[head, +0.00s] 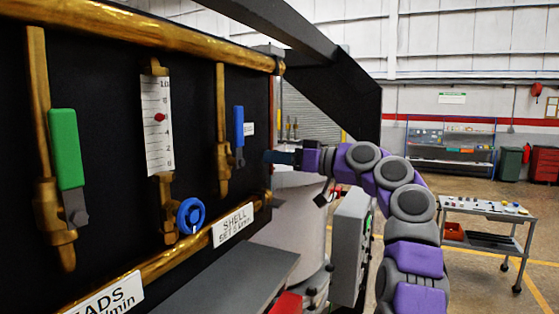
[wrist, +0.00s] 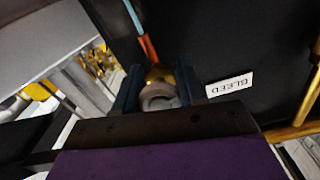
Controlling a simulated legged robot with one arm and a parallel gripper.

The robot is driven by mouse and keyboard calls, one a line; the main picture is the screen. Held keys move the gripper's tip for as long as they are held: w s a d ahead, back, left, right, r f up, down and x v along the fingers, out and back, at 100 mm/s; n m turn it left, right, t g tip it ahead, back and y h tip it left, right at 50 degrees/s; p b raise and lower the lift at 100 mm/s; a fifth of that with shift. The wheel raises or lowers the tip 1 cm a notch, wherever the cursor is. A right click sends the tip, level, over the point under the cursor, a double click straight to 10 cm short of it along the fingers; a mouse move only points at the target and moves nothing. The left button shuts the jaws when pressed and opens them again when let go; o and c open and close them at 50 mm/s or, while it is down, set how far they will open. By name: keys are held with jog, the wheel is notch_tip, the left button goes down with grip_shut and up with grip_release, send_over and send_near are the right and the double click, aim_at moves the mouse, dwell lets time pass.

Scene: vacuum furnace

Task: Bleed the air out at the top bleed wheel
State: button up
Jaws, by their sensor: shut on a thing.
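My gripper (head: 274,157) reaches to the right edge of the black panel in the head view. In the wrist view its two dark blue fingers (wrist: 158,84) are shut on the bleed wheel (wrist: 158,97), a grey round piece on a brass fitting (wrist: 157,74). A white BLEED label (wrist: 230,85) appears upside down just right of the fingers. Its turning angle cannot be told. In the head view the bleed wheel is hidden by the gripper and panel edge.
The panel (head: 110,130) carries a green lever (head: 66,150), a blue lever (head: 238,127), a flow gauge (head: 158,125) and a blue wheel (head: 190,215) near the SHELL label (head: 233,226). A slanted dark beam hangs above my arm. A wheeled cart (head: 487,222) stands right.

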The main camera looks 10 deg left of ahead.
jog(key=shift+w+f+m, duration=0.1)
jog(key=shift+f+m, duration=0.25)
jog(key=shift+m, duration=0.25)
jog(key=o, duration=1.1)
jog(key=shift+w, duration=0.15)
jog(key=shift+c, duration=0.2)
jog(key=shift+a+r, duration=0.1)
jog(key=shift+r, duration=0.05)
jog(key=shift+s, duration=0.2)
jog(key=b+v, duration=0.1)
jog(key=v, duration=1.6)
jog(key=shift+w+d, duration=0.15)
jog(key=shift+d, duration=0.1)
